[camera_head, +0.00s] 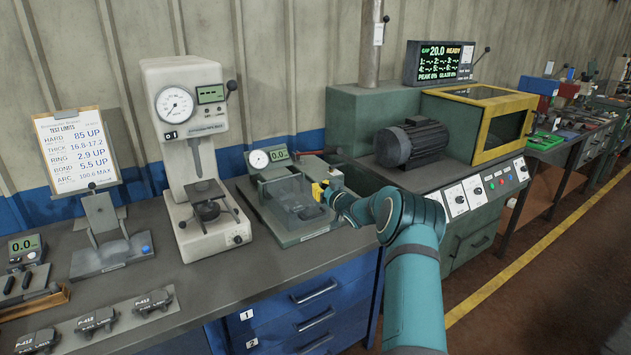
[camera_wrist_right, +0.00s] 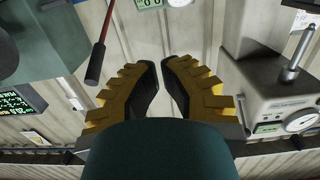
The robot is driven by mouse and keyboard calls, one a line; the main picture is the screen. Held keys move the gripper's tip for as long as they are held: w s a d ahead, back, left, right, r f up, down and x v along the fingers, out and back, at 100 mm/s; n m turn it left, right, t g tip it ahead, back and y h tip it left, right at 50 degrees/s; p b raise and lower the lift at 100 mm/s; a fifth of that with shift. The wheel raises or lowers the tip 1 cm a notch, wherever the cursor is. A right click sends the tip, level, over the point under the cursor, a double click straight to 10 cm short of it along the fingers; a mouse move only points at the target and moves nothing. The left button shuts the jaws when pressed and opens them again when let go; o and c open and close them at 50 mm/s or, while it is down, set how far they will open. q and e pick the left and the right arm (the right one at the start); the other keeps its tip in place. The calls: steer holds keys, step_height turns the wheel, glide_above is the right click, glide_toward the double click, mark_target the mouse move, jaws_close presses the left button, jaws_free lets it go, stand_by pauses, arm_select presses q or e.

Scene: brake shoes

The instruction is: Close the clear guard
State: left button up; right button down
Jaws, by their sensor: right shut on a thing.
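The clear guard (camera_head: 285,192) is a see-through panel on the grey-green bench tester with a dial and a small green display, at the middle of the head view. The parts behind it show through. I cannot tell exactly how far it is swung. My right gripper (camera_head: 321,190), with yellow fingers, is at the guard's right side. In the right wrist view my right gripper's fingers (camera_wrist_right: 161,82) are close together with a narrow gap. They are shut on what seems to be the guard's edge, though the contact is hard to see. My left gripper is not in view.
A white dial press (camera_head: 190,130) stands left of the tester. A clipboard (camera_head: 75,150) and several brake shoes (camera_head: 95,318) are at the left. A green machine with a motor (camera_head: 412,142) and yellow-framed window stands close at the right. Bare bench lies in front.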

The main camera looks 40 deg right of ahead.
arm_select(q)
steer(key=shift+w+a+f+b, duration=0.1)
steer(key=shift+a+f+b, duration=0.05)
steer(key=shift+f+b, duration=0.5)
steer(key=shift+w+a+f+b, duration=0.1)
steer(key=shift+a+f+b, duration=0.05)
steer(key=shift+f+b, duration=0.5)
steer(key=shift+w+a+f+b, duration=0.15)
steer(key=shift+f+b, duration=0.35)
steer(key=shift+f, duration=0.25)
arm_select(e)
step_height(320, 180, down, 8)
steer(key=s, duration=0.1)
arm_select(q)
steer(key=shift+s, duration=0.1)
arm_select(e)
steer(key=shift+a+r, duration=0.15)
steer(key=shift+r, duration=0.1)
